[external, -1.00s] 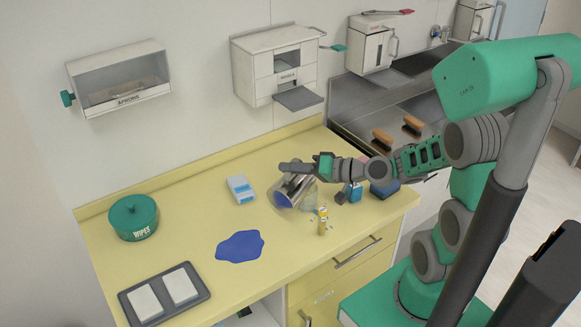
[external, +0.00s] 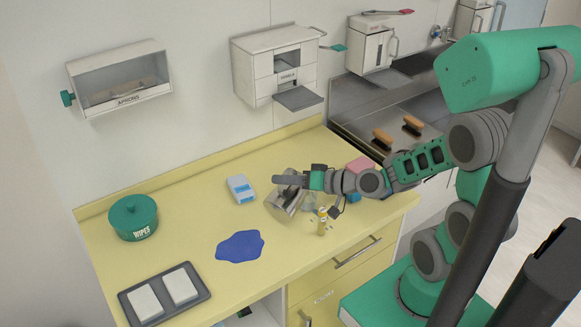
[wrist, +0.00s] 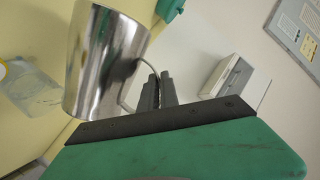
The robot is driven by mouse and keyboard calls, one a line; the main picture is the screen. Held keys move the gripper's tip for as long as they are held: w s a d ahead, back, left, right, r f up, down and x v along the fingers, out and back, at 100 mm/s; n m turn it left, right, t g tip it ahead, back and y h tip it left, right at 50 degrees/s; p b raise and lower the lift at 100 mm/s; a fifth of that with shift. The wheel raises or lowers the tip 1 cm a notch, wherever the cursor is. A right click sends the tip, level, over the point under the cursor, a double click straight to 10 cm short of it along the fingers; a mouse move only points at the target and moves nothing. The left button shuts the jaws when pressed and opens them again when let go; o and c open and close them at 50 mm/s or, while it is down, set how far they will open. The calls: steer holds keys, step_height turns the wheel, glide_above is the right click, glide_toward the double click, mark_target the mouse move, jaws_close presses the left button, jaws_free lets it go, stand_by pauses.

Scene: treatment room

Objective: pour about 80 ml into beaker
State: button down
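A shiny metal jug (external: 284,204) hangs tilted over the counter in the external view. It also fills the upper left of the wrist view (wrist: 103,62). My gripper (wrist: 158,92) is shut on the jug's thin handle, its dark fingers at the jug's side. In the external view my gripper (external: 291,181) is above the jug. A clear vessel, seemingly the beaker (external: 309,204), stands just right of the jug and is partly hidden. A clear shape (wrist: 28,88) shows at the left of the wrist view. Its liquid level cannot be read.
A blue puddle (external: 240,246) lies on the yellow counter (external: 190,215). A small yellow bottle (external: 322,222) stands close to the beaker, with small bits around it. A blue-white box (external: 240,189), a green wipes tub (external: 133,217) and a tray with white pads (external: 205,293) stand left.

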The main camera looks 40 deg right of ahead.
steer(key=shift+s+a+f+n+b, duration=0.15)
steer(key=shift+a+f+n+b, duration=0.15)
steer(key=shift+a, duration=0.1)
steer(key=shift+s+a+f+n+b, duration=0.15)
steer(key=shift+a+n+b, duration=0.15)
steer(key=shift+a, duration=0.1)
steer(key=shift+d, duration=0.1)
steer(key=shift+a+f+n+h+p, duration=0.15)
steer(key=shift+a+n+h+p, duration=0.2)
steer(key=shift+n+h+p, duration=0.2)
steer(key=shift+d+f, duration=0.1)
steer(key=shift+d, duration=0.05)
stand_by(0.6)
